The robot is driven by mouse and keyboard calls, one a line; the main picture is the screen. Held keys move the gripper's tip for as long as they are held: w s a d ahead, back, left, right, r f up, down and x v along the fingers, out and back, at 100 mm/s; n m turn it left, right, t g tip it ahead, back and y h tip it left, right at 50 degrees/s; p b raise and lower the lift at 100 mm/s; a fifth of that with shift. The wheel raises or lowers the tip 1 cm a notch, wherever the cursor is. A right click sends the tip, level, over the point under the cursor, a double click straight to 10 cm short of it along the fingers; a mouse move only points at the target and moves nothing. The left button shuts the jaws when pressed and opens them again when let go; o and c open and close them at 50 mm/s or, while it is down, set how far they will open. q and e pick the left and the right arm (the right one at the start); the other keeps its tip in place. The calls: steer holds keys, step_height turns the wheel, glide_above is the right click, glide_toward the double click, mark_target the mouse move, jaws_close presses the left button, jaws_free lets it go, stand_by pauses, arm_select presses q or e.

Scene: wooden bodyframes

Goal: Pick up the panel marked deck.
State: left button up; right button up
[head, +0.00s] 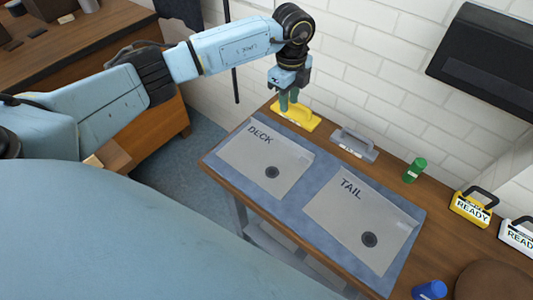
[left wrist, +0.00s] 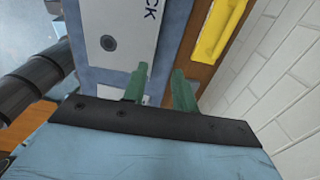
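The grey panel marked DECK (head: 250,165) lies flat on a blue mat, with a round black spot near its lower right. Part of it also shows in the left wrist view (left wrist: 118,18). A similar panel marked TAIL (head: 345,225) lies to its right. My left gripper (head: 288,100) is above the table's back edge, by a yellow handled tool (head: 297,117) and beyond the deck panel. In the left wrist view its green fingers (left wrist: 160,72) stand apart with nothing between them. The yellow tool (left wrist: 212,32) is beside them, on the right. My right gripper is out of view.
The blue mat (head: 308,170) covers much of the wooden table. A grey handled tool (head: 353,146) and a green cylinder (head: 415,170) stand along the back. Yellow (head: 472,208) and white (head: 517,236) READY signs and a blue cylinder (head: 430,290) are at right. A white brick wall rises behind.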

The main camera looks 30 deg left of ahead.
arm_select(q)
steer(key=f, duration=0.8)
steer(key=shift+a, duration=0.35)
steer(key=f, duration=0.5)
steer(key=shift+s+a+f+b, duration=0.1)
steer(key=shift+s+a+b, duration=0.15)
steer(key=shift+a+b, duration=0.1)
jaws_close()
